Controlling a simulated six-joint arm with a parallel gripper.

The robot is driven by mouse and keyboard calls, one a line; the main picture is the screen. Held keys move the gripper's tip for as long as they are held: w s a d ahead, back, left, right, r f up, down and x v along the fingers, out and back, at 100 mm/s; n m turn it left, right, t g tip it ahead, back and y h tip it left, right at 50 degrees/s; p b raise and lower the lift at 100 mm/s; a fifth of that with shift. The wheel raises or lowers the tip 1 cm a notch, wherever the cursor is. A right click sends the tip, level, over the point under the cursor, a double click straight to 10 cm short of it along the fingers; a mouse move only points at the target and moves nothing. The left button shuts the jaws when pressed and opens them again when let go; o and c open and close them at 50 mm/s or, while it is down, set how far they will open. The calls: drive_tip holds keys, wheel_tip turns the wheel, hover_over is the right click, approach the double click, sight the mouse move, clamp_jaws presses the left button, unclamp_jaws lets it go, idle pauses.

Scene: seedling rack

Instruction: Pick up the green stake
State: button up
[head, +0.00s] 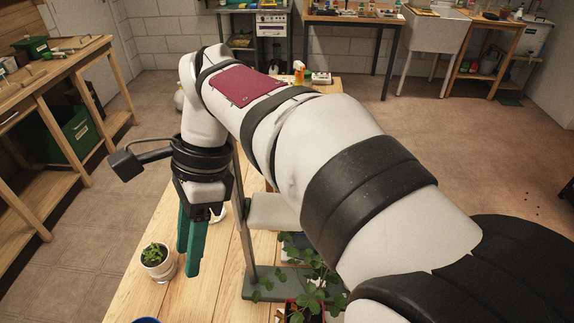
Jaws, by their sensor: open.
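My gripper (188,262) points down over the wooden table, left of the rack. Its two long teal fingers are apart, and I see nothing held between them. I cannot make out a green stake in the head view. It may be hidden behind my arm or the fingers, or lie out of view. The seedling rack (248,240) has a grey upright and shelves, and my arm covers much of it.
A white pot (158,268) with a small seedling stands just left of the fingers. A leafy plant (304,290) is at the rack's lower level. A blue rim (146,320) shows at the bottom edge.

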drive_tip(key=s+d+f+n+t+h, duration=0.1)
drive_tip(key=s+d+f+n+t, duration=0.3)
drive_tip(key=d, duration=0.7)
drive_tip(key=s+d+f+n, duration=0.2)
drive_tip(key=s+d+f, duration=0.4)
drive_tip(key=d, duration=0.5)
drive_tip(key=w+d+f+n+t+h, duration=0.2)
drive_tip(key=w+d+t, duration=0.25)
drive_tip(key=w, duration=0.85)
drive_tip(key=w+d+f+n+t+h, duration=0.1)
drive_tip(key=w+d+f+n+t, duration=0.3)
drive_tip(key=w, duration=1)
drive_tip(key=w+a+f+n+t+y, duration=0.1)
drive_tip(key=w+a+f+y, duration=0.1)
drive_tip(key=w, duration=0.6)
drive_tip(key=w+a+f+n+t+y, duration=0.1)
drive_tip(key=w+a+f+y, duration=0.1)
drive_tip(key=w, duration=0.6)
drive_tip(key=w+a+f+n+t+y, duration=0.1)
drive_tip(key=w+a+f+y, duration=0.1)
drive_tip(key=w+a+f, duration=0.2)
drive_tip(key=w+a, duration=0.2)
drive_tip(key=w, duration=0.2)
drive_tip(key=shift+w+n, duration=0.25)
drive_tip(key=shift+n, duration=0.05)
drive_tip(key=shift+t, duration=0.35)
clamp_jaws()
